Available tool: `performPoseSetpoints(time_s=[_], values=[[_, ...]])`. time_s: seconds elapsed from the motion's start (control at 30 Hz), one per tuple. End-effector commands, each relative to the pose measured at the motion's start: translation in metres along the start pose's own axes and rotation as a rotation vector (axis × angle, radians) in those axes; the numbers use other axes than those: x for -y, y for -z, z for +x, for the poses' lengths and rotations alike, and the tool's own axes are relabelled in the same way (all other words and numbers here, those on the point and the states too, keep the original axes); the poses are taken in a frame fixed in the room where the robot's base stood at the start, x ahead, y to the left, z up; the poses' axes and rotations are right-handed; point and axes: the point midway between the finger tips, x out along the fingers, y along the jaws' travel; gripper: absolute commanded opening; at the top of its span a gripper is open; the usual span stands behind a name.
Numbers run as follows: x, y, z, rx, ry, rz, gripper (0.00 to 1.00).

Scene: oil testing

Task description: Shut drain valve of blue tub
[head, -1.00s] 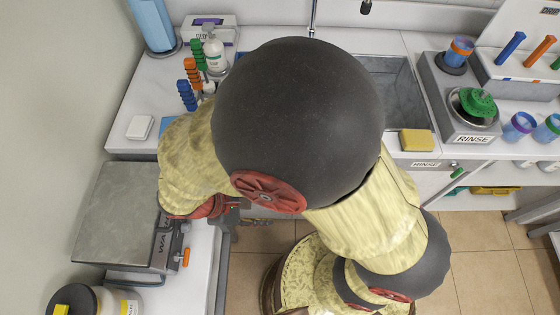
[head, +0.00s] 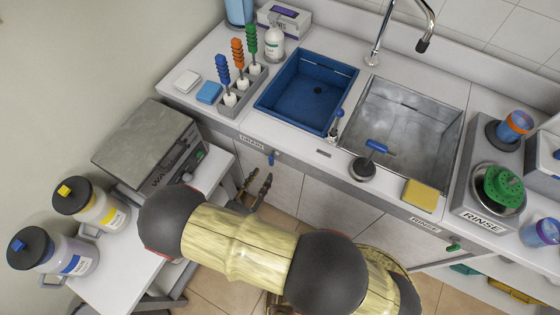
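The blue tub (head: 308,92) is set into the counter left of the metal sink. A small valve with a blue handle (head: 272,158) sits on the counter's front face below the tub, beside a label. The handle appears to point roughly downward. My gripper (head: 260,186) is just below and in front of the valve, apart from it. Its two fingers are spread with nothing between them. My arm hides part of the floor and cabinet front.
The metal sink (head: 402,125) has a plunger (head: 366,162) and a yellow sponge (head: 420,194) at its front edge. A grey warming box (head: 148,145) and bottles (head: 90,203) stand on the left bench. Free floor shows between bench and counter.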

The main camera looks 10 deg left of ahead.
Motion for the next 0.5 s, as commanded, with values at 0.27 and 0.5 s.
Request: performPoseSetpoints(time_s=[0.27,0.5], values=[[0.000,-0.005,0.025,0.021,0.001,0.000,0.30],[0.001,-0.006,0.061,0.020,0.002,0.000,0.30]])
